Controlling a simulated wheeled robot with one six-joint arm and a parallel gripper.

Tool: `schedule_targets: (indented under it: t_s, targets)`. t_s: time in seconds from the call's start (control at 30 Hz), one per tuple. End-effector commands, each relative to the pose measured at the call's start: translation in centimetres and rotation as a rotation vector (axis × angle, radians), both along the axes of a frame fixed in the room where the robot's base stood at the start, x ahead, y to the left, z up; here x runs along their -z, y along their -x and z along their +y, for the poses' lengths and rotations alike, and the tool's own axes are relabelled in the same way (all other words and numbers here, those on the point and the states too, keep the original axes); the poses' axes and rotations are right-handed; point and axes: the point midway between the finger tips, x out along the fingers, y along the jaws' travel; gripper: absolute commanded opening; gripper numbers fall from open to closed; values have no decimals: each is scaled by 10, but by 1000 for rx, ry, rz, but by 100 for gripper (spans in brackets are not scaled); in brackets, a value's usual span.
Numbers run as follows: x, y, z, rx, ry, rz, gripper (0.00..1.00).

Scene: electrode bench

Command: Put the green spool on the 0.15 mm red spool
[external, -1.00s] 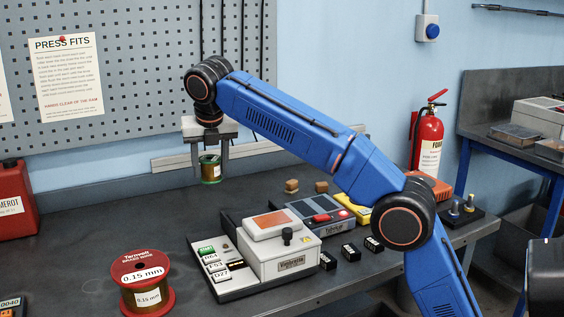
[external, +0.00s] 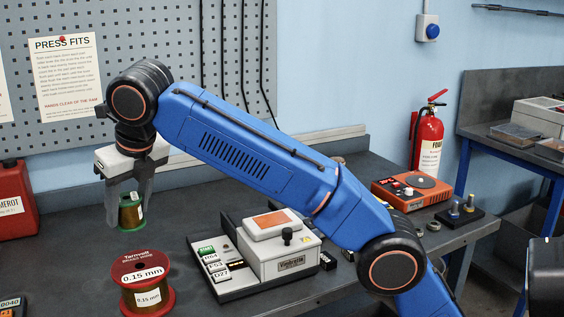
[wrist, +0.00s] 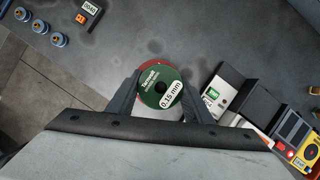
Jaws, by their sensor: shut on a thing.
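My gripper (external: 131,205) is shut on the small green spool (external: 131,217) and holds it upright in the air. In the wrist view the green spool (wrist: 160,87) sits between the two fingers, with a 0.15 mm label on its green top. The large red spool (external: 141,282), labelled 0.15 mm, stands upright on the bench below the green spool, with a visible gap between them in the external view. In the wrist view only a red edge (wrist: 146,74) of it shows past the green spool; the rest is hidden.
A grey instrument (external: 284,255) with an orange pad and several label tiles stands right of the red spool. A red jerrycan (external: 14,205) stands at the left. A red device (external: 411,189) is at the back right. The bench (external: 200,292) near the red spool's right side is clear.

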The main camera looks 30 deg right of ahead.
Motion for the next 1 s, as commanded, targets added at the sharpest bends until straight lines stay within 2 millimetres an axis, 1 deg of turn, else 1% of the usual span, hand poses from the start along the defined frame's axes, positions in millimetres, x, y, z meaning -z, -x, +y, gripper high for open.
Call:
schedule_targets:
  t_s: [0.17,0.4,0.53,0.77,0.9,1.0]
  targets:
    - [14,1,-1,-1,0,0,6]
    - [44,1,-1,0,1,0,6]
    - [56,0,-1,1,0,0,6]
    - [69,0,-1,0,1,0,6]
    - [85,0,-1,0,1,0,6]
    - [93,0,-1,1,0,0,6]
